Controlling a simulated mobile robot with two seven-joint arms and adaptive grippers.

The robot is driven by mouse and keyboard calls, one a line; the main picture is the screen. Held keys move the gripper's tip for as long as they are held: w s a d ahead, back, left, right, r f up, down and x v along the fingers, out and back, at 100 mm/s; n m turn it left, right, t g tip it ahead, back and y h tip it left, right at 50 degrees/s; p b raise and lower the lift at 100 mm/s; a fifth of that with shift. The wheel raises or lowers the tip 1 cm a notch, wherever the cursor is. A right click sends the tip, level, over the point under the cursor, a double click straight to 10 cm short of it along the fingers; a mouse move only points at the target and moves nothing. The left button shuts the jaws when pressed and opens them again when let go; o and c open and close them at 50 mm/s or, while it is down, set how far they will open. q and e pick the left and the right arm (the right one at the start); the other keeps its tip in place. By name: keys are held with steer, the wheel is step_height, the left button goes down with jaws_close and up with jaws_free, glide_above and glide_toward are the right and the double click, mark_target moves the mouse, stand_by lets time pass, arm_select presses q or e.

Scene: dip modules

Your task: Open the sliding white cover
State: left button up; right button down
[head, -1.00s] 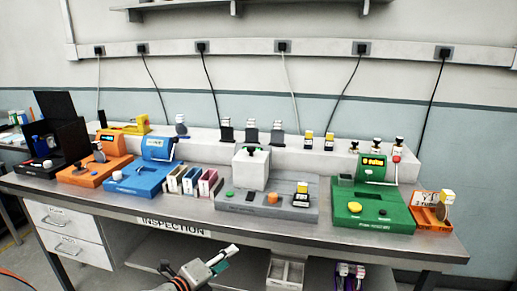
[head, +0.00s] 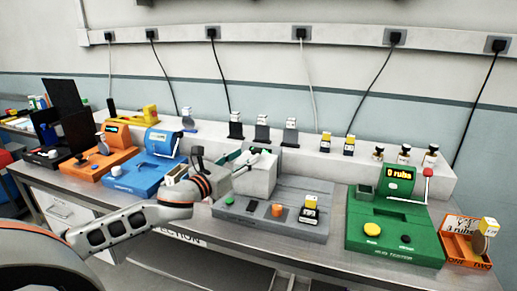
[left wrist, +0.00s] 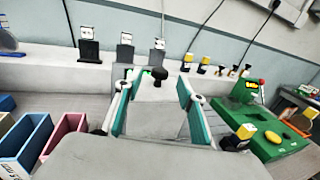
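The white cover (head: 257,179) is a pale block on the grey station (head: 300,222), left of its orange knob. In the left wrist view the cover (left wrist: 157,118) fills the space between the fingers, with its black handle knob (left wrist: 158,73) standing on top. My left gripper (head: 243,158) is at the top of the cover and hides part of it in the head view. In the left wrist view its teal-padded fingers (left wrist: 160,86) are spread, one on each side of the knob, apparently not touching it. My right gripper is not in view.
A blue station (head: 145,172) and an orange station (head: 92,165) stand left; a green tester (head: 395,235) stands right. Small open bins (left wrist: 35,140) lie left of the cover. A white ledge (head: 330,165) with several modules runs behind.

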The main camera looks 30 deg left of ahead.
mark_target(253, 152)
arm_select(q)
steer(key=shift+w+d, duration=0.1)
steer(key=shift+w, duration=3.25)
jaws_close()
